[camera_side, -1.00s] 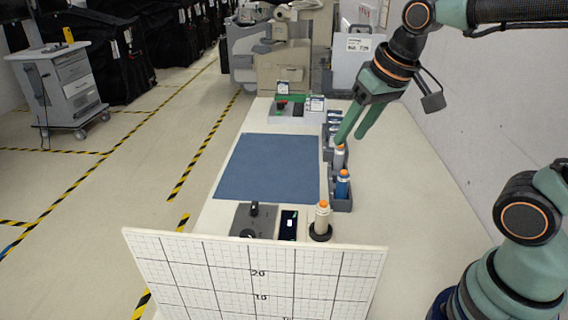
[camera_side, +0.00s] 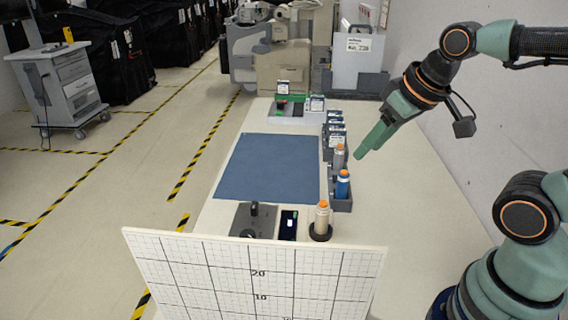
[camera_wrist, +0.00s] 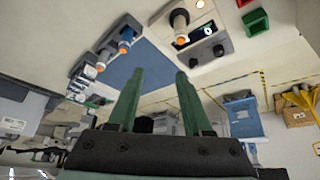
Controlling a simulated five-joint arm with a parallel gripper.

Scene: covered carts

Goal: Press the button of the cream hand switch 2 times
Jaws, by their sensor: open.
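The cream hand switch (camera_side: 321,214) stands upright in a dark round holder (camera_side: 320,233) near the front of the table, its orange button on top. It also shows at the top of the wrist view (camera_wrist: 179,20). My gripper (camera_side: 358,156) is in the air, up and to the right of the cream switch, apart from it. In the side view its fingers overlap; in the wrist view the gripper (camera_wrist: 160,73) is open with nothing between the fingers. A blue hand switch (camera_side: 343,184) and a grey one (camera_side: 339,157), both with orange tops, stand in a dark rack.
A small dark display (camera_side: 289,225) and a grey box with a black knob (camera_side: 254,217) lie left of the cream switch. A white gridded board (camera_side: 255,275) stands at the front edge. A blue mat (camera_side: 268,168) is bare. The table's right side is clear.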

